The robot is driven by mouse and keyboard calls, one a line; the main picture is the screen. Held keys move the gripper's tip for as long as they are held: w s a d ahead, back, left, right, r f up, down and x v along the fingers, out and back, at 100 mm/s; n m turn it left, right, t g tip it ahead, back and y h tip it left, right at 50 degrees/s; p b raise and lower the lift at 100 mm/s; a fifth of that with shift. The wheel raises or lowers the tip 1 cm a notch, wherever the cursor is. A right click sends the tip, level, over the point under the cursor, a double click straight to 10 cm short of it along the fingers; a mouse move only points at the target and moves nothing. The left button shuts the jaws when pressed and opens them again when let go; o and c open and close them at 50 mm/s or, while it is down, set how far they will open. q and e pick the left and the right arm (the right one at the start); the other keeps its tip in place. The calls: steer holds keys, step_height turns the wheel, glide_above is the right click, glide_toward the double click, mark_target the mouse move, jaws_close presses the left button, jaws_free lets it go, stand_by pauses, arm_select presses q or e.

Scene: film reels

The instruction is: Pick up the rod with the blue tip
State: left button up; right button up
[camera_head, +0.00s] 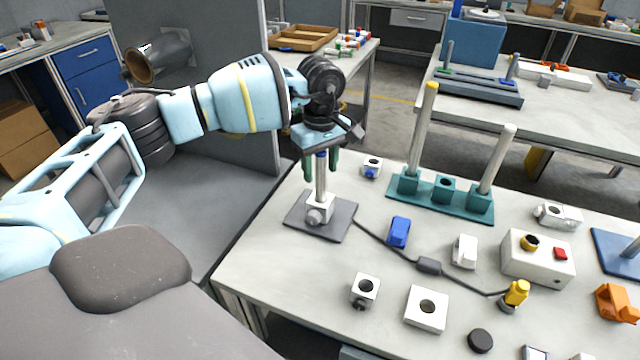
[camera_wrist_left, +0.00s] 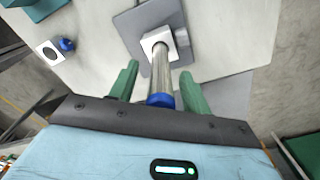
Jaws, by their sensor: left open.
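The rod with the blue tip (camera_head: 321,178) is metallic and stands upright in a white block (camera_head: 320,208) on a grey base plate (camera_head: 337,226) near the table's left edge. My left gripper (camera_head: 321,172) points down over the rod's top, with its green fingers on either side of it. In the left wrist view the blue tip (camera_wrist_left: 160,100) lies between the open fingers (camera_wrist_left: 157,88), with gaps visible on both sides. My right gripper is not in view.
A teal rack (camera_head: 440,196) holds a yellow-tipped rod (camera_head: 422,130) and a white-tipped rod (camera_head: 497,160) to the right. A blue part (camera_head: 399,232), white blocks and a cable lie nearby. A grey panel (camera_head: 215,85) stands behind my left arm.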

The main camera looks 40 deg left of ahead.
arm_select(q)
steer(key=shift+f, duration=0.5)
jaws_close()
steer(key=shift+r, duration=0.15)
step_height(320, 180, up, 10)
steer(key=shift+f, duration=0.1)
stand_by(0.3)
